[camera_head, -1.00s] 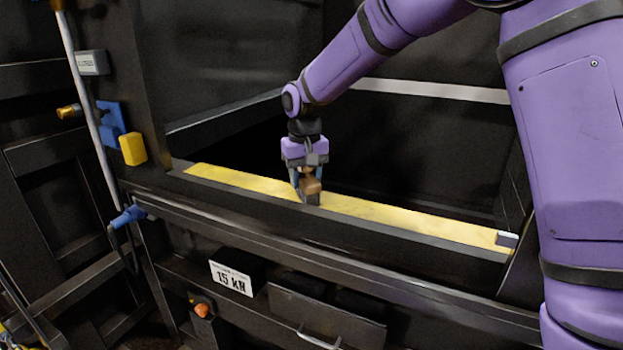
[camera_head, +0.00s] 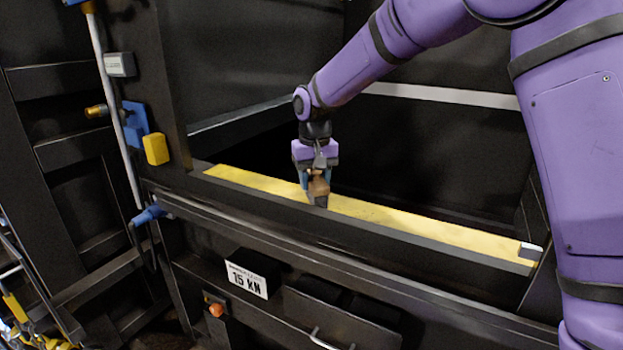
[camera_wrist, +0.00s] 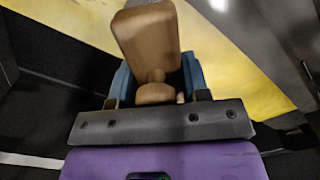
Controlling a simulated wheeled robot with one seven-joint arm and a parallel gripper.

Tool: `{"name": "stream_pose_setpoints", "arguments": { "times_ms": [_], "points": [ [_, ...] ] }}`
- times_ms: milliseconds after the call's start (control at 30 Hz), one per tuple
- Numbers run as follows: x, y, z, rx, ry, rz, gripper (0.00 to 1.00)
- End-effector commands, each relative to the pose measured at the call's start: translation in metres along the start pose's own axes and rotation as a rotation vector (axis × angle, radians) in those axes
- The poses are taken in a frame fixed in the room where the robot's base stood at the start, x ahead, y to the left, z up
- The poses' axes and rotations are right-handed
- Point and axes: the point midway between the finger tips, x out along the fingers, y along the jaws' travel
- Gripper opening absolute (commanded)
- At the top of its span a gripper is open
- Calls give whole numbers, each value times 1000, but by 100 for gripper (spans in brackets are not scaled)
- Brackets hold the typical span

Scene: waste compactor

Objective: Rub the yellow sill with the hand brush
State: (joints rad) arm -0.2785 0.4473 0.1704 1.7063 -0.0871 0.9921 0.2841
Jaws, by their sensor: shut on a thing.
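The yellow sill (camera_head: 400,220) is a long flat strip along the front opening of the dark compactor. My gripper (camera_head: 317,184) is over the sill, left of its middle, pointing down. It is shut on the hand brush (camera_head: 319,188), which has a brown wooden handle. In the wrist view the brush's wooden body (camera_wrist: 147,40) sits between the blue fingers, with the yellow sill (camera_wrist: 225,60) beyond it.
A dark front rail (camera_head: 370,240) runs below the sill. At the left post are a yellow block (camera_head: 156,149), a blue bracket (camera_head: 135,125) and a pale pipe (camera_head: 118,110). A "15 kN" plate (camera_head: 247,280) is below. The compactor's inside behind the sill looks empty.

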Motion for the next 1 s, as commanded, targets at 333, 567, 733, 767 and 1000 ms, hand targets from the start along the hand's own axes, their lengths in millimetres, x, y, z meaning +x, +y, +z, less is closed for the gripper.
{"name": "stream_pose_setpoints", "arguments": {
  "times_ms": [333,567,733,767,1000],
  "points": [
    [6,18,18,1,-9,3,19],
    [6,24,24,2,-11,3,17],
    [5,33,34,2,-11,4,16],
    [5,35,35,2,-11,3,16],
    [4,44,44,1,-9,3,16]
  ]
}}
